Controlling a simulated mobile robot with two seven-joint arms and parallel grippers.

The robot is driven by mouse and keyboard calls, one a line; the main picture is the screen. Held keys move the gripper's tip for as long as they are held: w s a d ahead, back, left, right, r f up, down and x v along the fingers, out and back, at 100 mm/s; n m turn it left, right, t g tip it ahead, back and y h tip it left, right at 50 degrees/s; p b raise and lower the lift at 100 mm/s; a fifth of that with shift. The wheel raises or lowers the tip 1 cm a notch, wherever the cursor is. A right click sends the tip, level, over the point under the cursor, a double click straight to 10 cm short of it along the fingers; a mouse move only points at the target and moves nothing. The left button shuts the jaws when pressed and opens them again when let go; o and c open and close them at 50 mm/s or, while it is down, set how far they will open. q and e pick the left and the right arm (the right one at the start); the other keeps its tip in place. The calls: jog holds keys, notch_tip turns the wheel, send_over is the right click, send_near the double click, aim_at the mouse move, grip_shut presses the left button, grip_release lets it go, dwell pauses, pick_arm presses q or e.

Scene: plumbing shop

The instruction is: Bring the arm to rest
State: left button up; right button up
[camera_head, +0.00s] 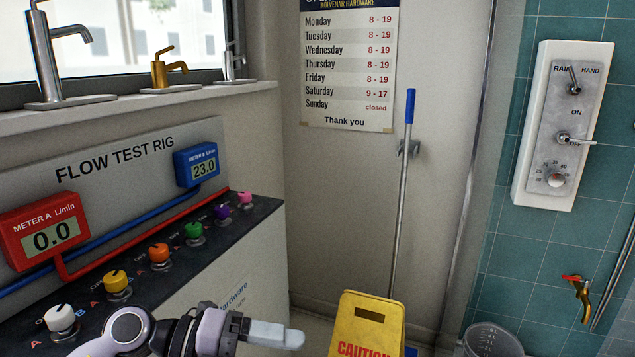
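My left arm comes in at the bottom left, in front of the flow test rig. Its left gripper (275,335) points right, low in the picture, just past the rig's front panel and left of the yellow caution sign. From this side the pale fingers overlap as one block, so I cannot tell whether they are open or shut. I see nothing held beyond the fingertips. My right arm and gripper are not in view.
The flow test rig (130,165) has several coloured knobs, a red meter (50,232) reading 0.0 and a blue meter (198,163) reading 23.0. A caution sign (366,325), a bucket (492,341) and a blue-handled pole (404,180) stand ahead. A switch panel (567,125) hangs right.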

pick_arm(q)
jog(key=a+f+n+t+y+p, duration=0.1)
jog(key=a+f+n+t+y, duration=0.3)
jog(key=n+t, duration=0.65)
jog(key=a+f+n+t+y+p, duration=0.25)
jog(key=a+f+n+t, duration=0.3)
jog(key=n, duration=0.95)
jog(key=s+a+f+n+g+y, duration=0.2)
jog(key=s+f+n+g+y, duration=0.1)
jog(key=s+f, duration=0.4)
jog(key=s+a+f+n+g+y, duration=0.3)
jog(key=s+f+n, duration=0.1)
jog(key=s+f, duration=0.3)
jog(key=shift+a+f, duration=0.2)
jog(key=shift+f, duration=0.05)
jog(key=shift+y, duration=0.25)
